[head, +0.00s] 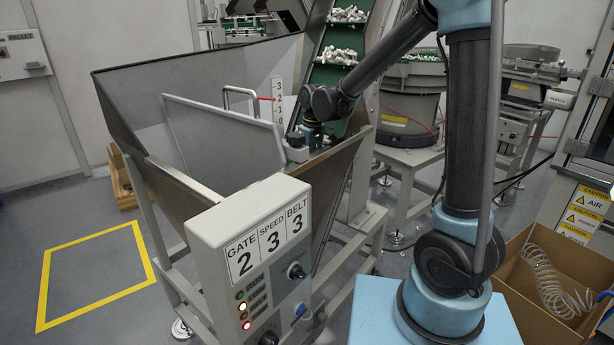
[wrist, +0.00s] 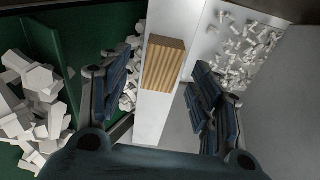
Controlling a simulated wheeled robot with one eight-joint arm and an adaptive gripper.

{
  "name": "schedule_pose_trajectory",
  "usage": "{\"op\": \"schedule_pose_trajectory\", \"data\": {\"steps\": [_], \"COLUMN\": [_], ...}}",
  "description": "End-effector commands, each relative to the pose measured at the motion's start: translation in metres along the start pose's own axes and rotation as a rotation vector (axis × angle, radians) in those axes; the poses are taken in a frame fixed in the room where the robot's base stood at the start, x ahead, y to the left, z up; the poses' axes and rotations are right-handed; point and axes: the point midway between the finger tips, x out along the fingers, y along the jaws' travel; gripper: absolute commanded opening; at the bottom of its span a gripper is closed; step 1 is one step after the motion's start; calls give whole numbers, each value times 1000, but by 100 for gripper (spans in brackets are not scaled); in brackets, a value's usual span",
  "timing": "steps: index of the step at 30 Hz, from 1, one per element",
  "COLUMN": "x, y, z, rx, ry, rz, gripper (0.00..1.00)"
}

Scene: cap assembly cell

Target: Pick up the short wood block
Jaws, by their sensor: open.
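The short wood block (wrist: 165,62) shows in the wrist view as a small tan block with striped grain. It lies on a narrow pale ledge (wrist: 152,120) between the green belt and a grey bin area. My gripper (wrist: 163,78) is open, with one dark ribbed finger to the left of the block and the other to the right. Nothing is held, and the block appears beyond the fingertips; the exact gap is hard to tell. In the head view my gripper (head: 303,142) is low at the hopper's right side, by the gate plate. I cannot make out the block there.
The metal hopper (head: 128,118) has sloping walls and a gate plate (head: 225,138) with a handle (head: 240,90). A green cleated belt (head: 333,73) carrying white parts rises behind my gripper. White parts (wrist: 35,105) lie on the belt beside the left finger. A control box (head: 262,262) stands in front.

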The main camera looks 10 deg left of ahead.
Motion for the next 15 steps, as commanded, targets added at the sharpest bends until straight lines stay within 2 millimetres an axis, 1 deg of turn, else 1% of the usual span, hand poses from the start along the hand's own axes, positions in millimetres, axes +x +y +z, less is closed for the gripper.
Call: {"op": "schedule_pose_trajectory", "data": {"steps": [1,4,12,13,14,15], "x": [6,13,16,16,16,16], "y": [0,0,0,0,0,0], "z": [-1,0,0,0,0,0], "rx": [0,0,0,0,0,0], "ry": [0,0,0,0,0,0], "rz": [0,0,0,0,0,0], "gripper": [58,58,58,56,49,40]}}
